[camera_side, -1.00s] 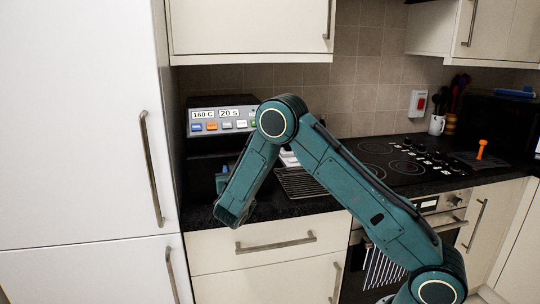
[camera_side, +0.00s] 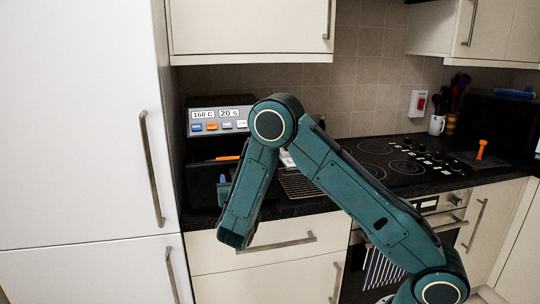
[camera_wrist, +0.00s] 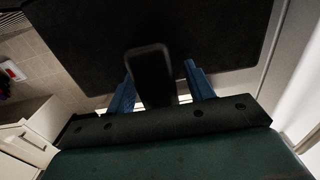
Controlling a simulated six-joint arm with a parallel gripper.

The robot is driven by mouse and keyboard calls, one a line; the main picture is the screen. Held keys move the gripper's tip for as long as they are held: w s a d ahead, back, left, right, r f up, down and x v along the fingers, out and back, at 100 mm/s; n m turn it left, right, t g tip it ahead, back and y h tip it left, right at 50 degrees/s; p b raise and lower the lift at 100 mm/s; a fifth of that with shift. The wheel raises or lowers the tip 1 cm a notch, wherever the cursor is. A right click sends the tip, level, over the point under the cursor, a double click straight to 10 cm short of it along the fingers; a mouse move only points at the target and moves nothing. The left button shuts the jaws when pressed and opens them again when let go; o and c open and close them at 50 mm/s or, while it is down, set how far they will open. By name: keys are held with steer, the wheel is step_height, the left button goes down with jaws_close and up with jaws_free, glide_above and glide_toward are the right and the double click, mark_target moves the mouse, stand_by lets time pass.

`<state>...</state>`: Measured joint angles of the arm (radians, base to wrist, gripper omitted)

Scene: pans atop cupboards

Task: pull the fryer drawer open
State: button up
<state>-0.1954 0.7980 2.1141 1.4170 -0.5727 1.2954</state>
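The fryer (camera_side: 221,121) is a dark box with a grey control panel reading 160 C and 20 s, on the counter at left. Its black drawer (camera_side: 201,178) stands out of the front, and an orange strip (camera_side: 228,158) shows at its top. In the wrist view the drawer's black handle (camera_wrist: 150,75) lies between the two blue fingers of my gripper (camera_wrist: 160,85). The left finger is close against the handle, and a gap shows between the handle and the right finger. In the side view my wrist link partly hides the drawer and fingers.
A tall white cupboard (camera_side: 80,120) stands close to the left of the fryer. A wire rack (camera_side: 297,184) and the hob (camera_side: 390,160) are to the right. A wall cupboard (camera_side: 250,28) hangs above. A cupboard drawer handle (camera_side: 276,244) sits below the counter.

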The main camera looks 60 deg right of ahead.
steer(key=shift+r, duration=0.25)
step_height(320, 180, up, 20)
steer(key=shift+f, duration=0.2)
stand_by(0.9)
steer(key=shift+f, duration=0.1)
steer(key=s+a+f+g+y, duration=0.4)
steer(key=f+g+y, duration=0.4)
steer(key=g+y, duration=0.1)
steer(key=shift+s+a+f+g+y, duration=0.3)
steer(key=shift+f, duration=0.05)
stand_by(0.5)
steer(key=x, duration=1.4)
